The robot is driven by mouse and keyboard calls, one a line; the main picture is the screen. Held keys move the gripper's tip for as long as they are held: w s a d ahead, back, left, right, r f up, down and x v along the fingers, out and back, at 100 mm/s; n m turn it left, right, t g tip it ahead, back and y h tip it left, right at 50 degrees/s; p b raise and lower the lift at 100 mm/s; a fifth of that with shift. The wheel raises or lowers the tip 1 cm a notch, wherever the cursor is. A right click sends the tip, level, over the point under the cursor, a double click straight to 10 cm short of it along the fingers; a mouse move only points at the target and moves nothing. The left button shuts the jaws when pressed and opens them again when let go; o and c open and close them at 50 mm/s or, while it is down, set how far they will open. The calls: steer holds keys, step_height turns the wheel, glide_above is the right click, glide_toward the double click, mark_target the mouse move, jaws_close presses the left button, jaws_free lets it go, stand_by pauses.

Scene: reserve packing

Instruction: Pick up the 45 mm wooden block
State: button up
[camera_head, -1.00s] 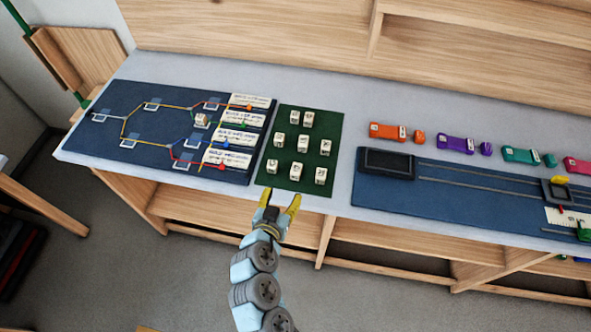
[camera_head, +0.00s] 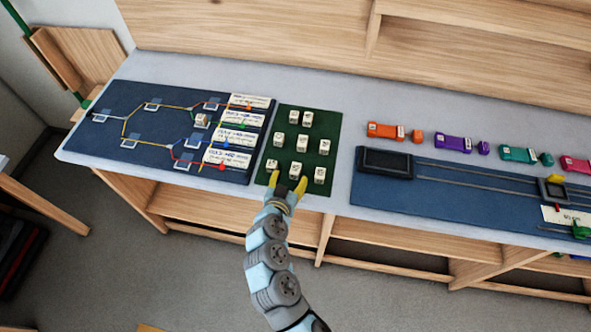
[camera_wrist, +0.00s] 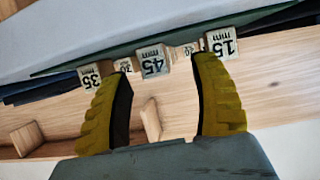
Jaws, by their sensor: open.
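The 45 mm wooden block (camera_wrist: 154,62) is a pale cube with its number on one face. In the wrist view it shows ahead, between the tips of my gripper (camera_wrist: 160,80). In the head view it appears to be the middle block (camera_head: 295,170) of the front row on the green mat (camera_head: 264,181). My gripper (camera_head: 287,181) has yellow fingers, spread and empty, at the front edge of that mat. Whether the fingers reach beside the block cannot be told.
Blocks marked 35 (camera_wrist: 91,77) and 15 (camera_wrist: 221,42) flank the 45 block. Several more blocks stand behind. A blue board (camera_head: 85,135) with cards lies left; a blue mat (camera_head: 440,200) with a rail lies right. Bare grey worktop separates the mats.

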mark_target(294, 175)
steer(key=shift+w+d+f, duration=0.15)
steer(key=shift+w+d, duration=0.25)
steer(key=shift+w, duration=0.3)
steer(key=shift+p+x, duration=0.4)
steer(key=shift+x, duration=1.15)
steer(key=shift+s+f, duration=0.1)
steer(key=c, duration=1.1)
